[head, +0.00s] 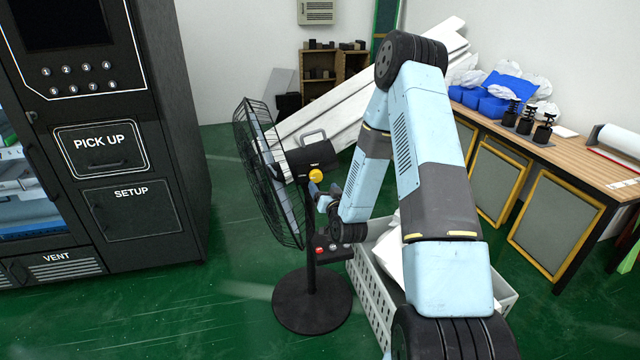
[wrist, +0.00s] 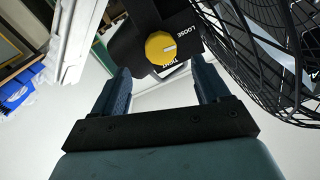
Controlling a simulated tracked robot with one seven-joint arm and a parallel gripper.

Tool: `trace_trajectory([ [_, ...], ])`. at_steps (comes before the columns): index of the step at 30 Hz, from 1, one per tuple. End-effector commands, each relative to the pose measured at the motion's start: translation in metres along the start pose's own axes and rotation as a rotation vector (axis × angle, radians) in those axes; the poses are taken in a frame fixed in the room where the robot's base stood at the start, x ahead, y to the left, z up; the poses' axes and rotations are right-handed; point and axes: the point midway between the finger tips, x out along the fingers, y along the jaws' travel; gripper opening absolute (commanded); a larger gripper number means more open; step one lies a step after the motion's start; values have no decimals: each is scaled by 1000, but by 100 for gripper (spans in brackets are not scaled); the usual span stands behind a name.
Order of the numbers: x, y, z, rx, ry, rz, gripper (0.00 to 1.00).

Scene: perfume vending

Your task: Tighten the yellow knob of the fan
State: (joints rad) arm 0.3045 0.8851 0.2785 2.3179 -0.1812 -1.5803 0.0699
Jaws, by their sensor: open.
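The black standing fan (head: 310,265) is in the middle of the head view, its round cage facing left. The yellow knob (head: 316,175) sits on the side of its motor housing. My gripper (head: 322,196) is just below the knob in the head view. In the wrist view my gripper (wrist: 162,82) is open and empty, its fingers apart, with the knob beyond the gap between them.
A black vending machine (head: 120,120) stands on the left. A white crate (head: 375,290) is on the floor right of the fan base, close to my arm. A wooden workbench (head: 570,150) lines the right wall. Green floor is clear between machine and fan.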

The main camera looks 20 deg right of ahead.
Motion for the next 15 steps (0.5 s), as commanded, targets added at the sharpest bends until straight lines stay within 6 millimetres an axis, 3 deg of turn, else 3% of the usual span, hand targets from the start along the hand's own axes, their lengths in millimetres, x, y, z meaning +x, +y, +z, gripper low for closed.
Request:
trace_trajectory([
  [6,-42,1,1,0,-3,2,75],
  [15,-73,1,1,-1,-1,1,75],
])
